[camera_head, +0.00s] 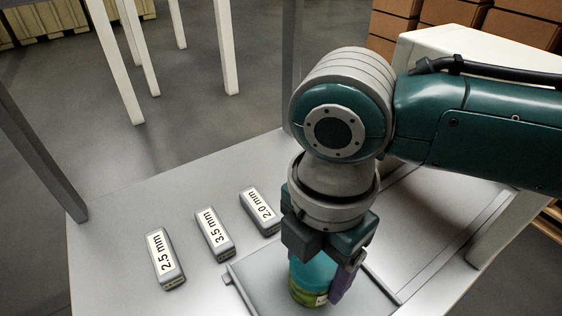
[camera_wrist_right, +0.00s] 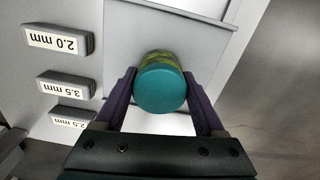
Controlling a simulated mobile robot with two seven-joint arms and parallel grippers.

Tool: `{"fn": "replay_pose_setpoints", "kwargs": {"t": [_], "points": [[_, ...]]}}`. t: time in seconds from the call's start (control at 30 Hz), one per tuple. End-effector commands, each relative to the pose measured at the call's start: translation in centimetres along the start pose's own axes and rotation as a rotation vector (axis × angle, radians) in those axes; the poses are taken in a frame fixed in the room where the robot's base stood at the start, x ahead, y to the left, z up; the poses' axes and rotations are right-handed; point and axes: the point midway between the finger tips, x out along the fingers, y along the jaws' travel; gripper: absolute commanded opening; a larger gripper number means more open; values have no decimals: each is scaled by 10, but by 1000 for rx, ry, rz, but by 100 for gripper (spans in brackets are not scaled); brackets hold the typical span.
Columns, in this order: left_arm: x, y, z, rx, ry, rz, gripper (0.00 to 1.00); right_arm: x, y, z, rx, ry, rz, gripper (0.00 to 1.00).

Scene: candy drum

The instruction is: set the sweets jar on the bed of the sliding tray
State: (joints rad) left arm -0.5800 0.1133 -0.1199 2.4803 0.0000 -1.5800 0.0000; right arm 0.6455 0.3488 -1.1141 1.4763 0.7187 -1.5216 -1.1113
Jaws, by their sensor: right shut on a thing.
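The sweets jar (camera_head: 308,283) has a teal lid and a yellow-green body. My right gripper (camera_head: 322,277) points down with its purple fingers on both sides of the jar and is shut on it. The jar's teal lid (camera_wrist_right: 160,88) also shows between the fingertips in the right wrist view. The jar is upright over the grey bed of the sliding tray (camera_head: 258,279). I cannot tell whether its base touches the bed, as the gripper hides part of it. My left gripper is not in view.
Three grey blocks labelled 2.5 mm (camera_head: 165,259), 3.5 mm (camera_head: 214,234) and 2.0 mm (camera_head: 260,211) stand on the grey table (camera_head: 110,262) left of the tray. A rail runs along the tray's right side. Cardboard boxes (camera_head: 455,22) are stacked far behind.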

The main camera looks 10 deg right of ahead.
Motion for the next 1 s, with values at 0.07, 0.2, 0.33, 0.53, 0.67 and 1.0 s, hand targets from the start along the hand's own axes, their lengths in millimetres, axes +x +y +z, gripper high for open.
{"fn": "replay_pose_setpoints", "kwargs": {"t": [0.07, 0.2, 0.33, 0.53, 0.67, 1.0], "points": [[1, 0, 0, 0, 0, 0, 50, 2, 0, 0, 0, 0, 0, 10], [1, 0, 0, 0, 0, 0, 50, 3, 0, 0, 0, 0, 0, 80], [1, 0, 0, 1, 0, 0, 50, 3, 0, 0, 0, 0, 0, 95], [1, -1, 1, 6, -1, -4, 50, 3, 0, 0, 1, 0, 0, 100], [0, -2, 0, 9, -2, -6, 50, -1, 0, 0, 0, 0, 1, 100], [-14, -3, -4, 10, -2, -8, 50, -66, 2, 0, -1, 0, 6, 100]]}}
